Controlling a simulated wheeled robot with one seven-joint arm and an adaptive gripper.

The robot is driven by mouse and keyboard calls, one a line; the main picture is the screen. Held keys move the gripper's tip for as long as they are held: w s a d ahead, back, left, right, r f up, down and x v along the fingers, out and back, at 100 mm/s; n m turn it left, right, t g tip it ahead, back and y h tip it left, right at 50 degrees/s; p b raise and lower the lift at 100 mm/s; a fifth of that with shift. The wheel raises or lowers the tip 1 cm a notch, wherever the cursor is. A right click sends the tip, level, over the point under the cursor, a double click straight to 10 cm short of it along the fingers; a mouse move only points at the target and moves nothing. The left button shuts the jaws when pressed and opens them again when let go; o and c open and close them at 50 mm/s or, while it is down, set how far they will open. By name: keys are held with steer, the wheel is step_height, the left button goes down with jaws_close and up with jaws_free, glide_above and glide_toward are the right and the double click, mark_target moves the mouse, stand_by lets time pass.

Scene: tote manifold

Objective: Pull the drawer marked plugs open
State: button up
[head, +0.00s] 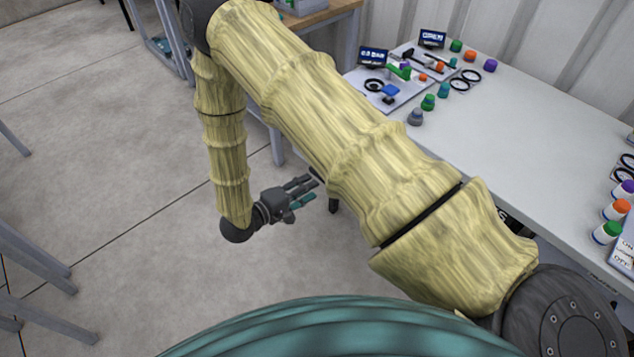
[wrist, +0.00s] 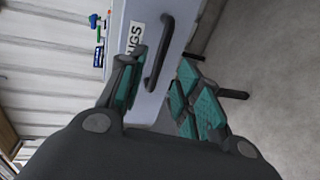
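In the wrist view, the drawer front (wrist: 142,95) is pale grey with a white label (wrist: 136,38) whose visible letters read "UGS". A dark bar handle (wrist: 160,55) is fixed on the drawer beside the label. My gripper (wrist: 157,92) is open, with its teal-padded fingers spread on either side of the lower part of the handle. I cannot tell whether a finger touches it. In the head view my gripper (head: 304,190) reaches rightward past my arm, which hides the drawer and its handle.
A white worktop (head: 520,120) runs along the right, bearing bottles, tools and small screens (head: 373,56). A wooden-topped table (head: 335,15) stands at the back. Metal legs (head: 40,260) stand at the left. The grey floor (head: 110,150) around my gripper is clear.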

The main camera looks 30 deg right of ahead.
steer(key=shift+v, duration=2.5)
steer(key=shift+d, duration=0.1)
